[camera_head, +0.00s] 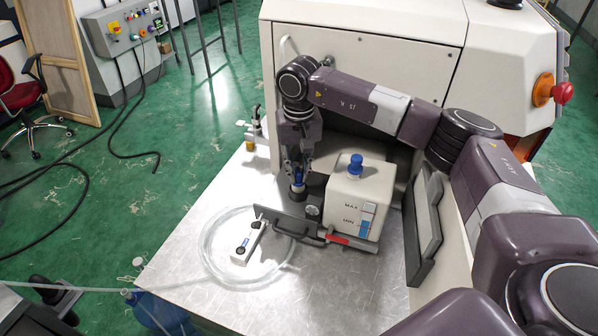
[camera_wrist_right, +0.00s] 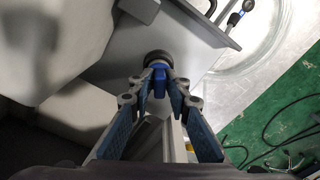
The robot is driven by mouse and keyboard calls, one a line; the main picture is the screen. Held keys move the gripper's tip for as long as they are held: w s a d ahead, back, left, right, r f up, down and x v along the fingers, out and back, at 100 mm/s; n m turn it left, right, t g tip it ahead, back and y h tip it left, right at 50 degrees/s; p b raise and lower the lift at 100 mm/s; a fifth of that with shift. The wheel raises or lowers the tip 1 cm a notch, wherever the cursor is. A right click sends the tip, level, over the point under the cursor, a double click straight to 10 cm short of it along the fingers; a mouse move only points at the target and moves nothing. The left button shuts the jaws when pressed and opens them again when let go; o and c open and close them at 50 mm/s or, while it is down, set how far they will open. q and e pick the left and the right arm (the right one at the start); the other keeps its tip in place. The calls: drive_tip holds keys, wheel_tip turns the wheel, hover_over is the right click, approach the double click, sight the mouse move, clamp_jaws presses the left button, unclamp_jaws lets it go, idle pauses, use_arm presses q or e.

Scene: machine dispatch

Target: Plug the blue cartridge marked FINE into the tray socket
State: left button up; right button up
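A blue cartridge (camera_head: 298,180) with a dark round end is upright between the fingers of my right gripper (camera_head: 298,166), over the dark tray at the table's rear middle. In the right wrist view the blue cartridge (camera_wrist_right: 159,78) shows between the fingertips of the right gripper (camera_wrist_right: 160,86), which look closed on it; its black round end (camera_wrist_right: 158,58) lies beyond. No marking on it is legible. The dark tray (camera_head: 285,221) with a handle stands beside the white box; its socket is not clear. My left gripper is out of view.
A white box (camera_head: 343,200) with a blue knob and MAX/MIN gauge stands close right of the gripper. A white bar (camera_head: 245,246) with dark ends and a clear coiled hose (camera_head: 207,262) lie front left. The table's front (camera_head: 300,300) is clear. A machine (camera_head: 365,35) stands behind.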

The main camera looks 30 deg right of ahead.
drive_tip(key=shift+o, duration=0.8)
drive_tip(key=shift+s+a+f, duration=0.1)
drive_tip(key=shift+s+f, duration=0.25)
drive_tip(key=shift+f, duration=0.4)
drive_tip(key=shift+w+f, duration=0.1)
drive_tip(key=shift+w, duration=0.1)
drive_tip(key=shift+d, duration=0.25)
drive_tip(key=o, duration=0.8)
drive_tip(key=shift+w, duration=0.2)
drive_tip(key=shift+c, duration=0.2)
drive_tip(key=shift+r, duration=0.35)
drive_tip(key=shift+r+p, duration=1.6)
drive_tip(key=shift+r, duration=1.3)
